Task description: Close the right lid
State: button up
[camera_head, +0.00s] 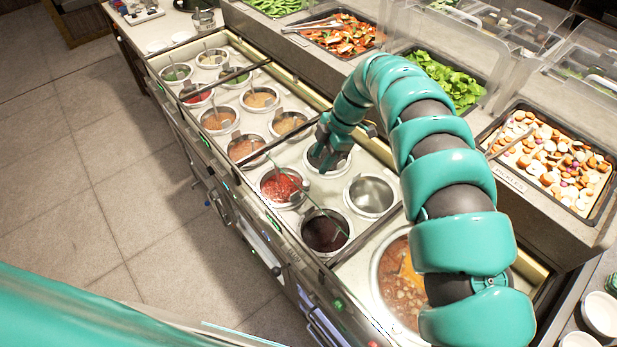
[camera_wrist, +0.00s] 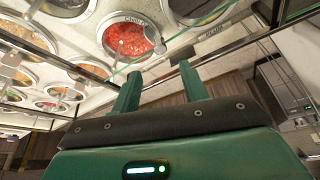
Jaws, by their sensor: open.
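The sauce counter has round wells under thin dark-framed, clear panels. A clear panel with a greenish edge (camera_head: 310,197) crosses the right section, above the red sauce well (camera_head: 281,186) and the dark sauce well (camera_head: 325,231). I take this as the right lid; its exact tilt is hard to tell. In the wrist view a greenish glass edge (camera_wrist: 158,50) and a dark bar (camera_wrist: 228,22) run just beyond my fingers.
An empty metal well (camera_head: 371,194) lies right of my gripper, and a large soup well (camera_head: 405,270) at the lower right. Food trays, such as the pickles tray (camera_head: 550,160), line the back behind clear guards. The tiled floor (camera_head: 90,170) at left is free.

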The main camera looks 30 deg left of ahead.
aim_at(307, 183)
jog(key=p+x, duration=0.2)
jog(key=x, duration=0.7)
jog(key=shift+s+a+f+p, duration=0.1)
jog(key=shift+f+p, duration=0.2)
jog(key=shift+p, duration=0.1)
grip_shut()
